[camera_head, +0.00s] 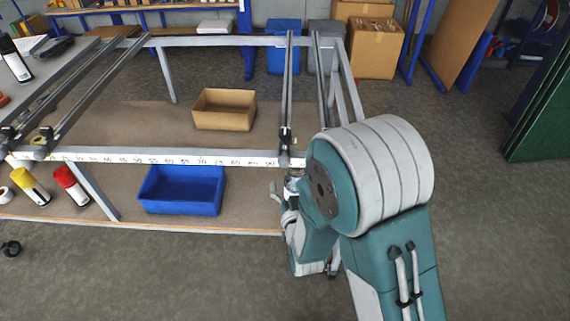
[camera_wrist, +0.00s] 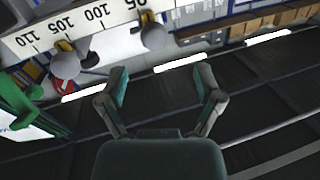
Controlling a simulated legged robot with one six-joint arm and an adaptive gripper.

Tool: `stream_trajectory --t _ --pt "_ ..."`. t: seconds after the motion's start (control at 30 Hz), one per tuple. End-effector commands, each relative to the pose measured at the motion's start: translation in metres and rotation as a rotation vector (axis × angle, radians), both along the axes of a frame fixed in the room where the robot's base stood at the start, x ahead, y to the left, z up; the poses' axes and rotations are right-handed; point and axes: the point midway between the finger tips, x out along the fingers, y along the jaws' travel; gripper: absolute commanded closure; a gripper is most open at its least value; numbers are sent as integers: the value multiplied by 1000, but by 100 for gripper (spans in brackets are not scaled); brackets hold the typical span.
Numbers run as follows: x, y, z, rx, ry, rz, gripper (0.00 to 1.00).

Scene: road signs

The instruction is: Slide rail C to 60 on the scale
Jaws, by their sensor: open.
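A white scale strip (camera_head: 165,158) runs along the front bar of a grey metal frame. Four slim rails cross the frame: two at the left (camera_head: 98,92), and two at the right (camera_head: 287,90), (camera_head: 321,75). No letters are readable, so I cannot tell which is rail C. Dark clamps join rails to the front bar. My gripper is largely hidden by my arm in the head view. In the wrist view my gripper (camera_wrist: 162,82) is open and empty, its fingers apart. There the scale strip (camera_wrist: 85,27) shows 95 to 110, with two round grey knobs (camera_wrist: 66,64), (camera_wrist: 153,36) beside it.
Below the frame, a blue bin (camera_head: 182,192) and a cardboard box (camera_head: 224,109) sit on a brown shelf. Red (camera_head: 71,186) and yellow (camera_head: 31,186) spray cans stand front left. A green panel (camera_head: 540,110) stands far right. The floor in front is clear.

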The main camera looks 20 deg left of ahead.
Motion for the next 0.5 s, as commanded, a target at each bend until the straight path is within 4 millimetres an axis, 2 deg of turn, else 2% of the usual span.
stream_trajectory --t 0.3,0.5 --pt "54 18 2 7 -1 -4 16" --pt "75 33 1 3 1 -2 16"
